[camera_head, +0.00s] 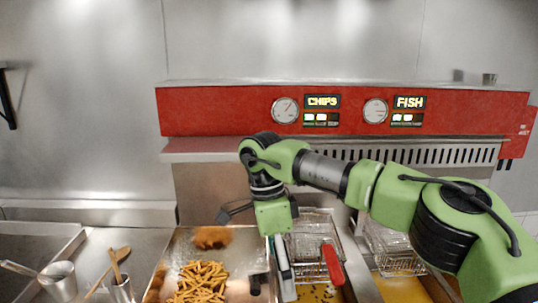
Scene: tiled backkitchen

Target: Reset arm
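My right arm is green and black. It comes in from the right and reaches across the front of the fryer to the middle of the head view. Its wrist points down, and the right gripper (270,280) hangs over the border between the tray of chips (168,258) and the left fryer basket (316,226). Grey and dark parts show below the wrist, but I cannot tell how far the fingers are apart. I see nothing clearly held. My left gripper is not in view.
The red fryer panel (225,112) with CHIPS and FISH displays stands behind. A red basket handle (332,264) is close to the right of the gripper. The right basket (392,250) lies under the arm. A metal pot (60,281) and wooden utensils (112,262) stand at left.

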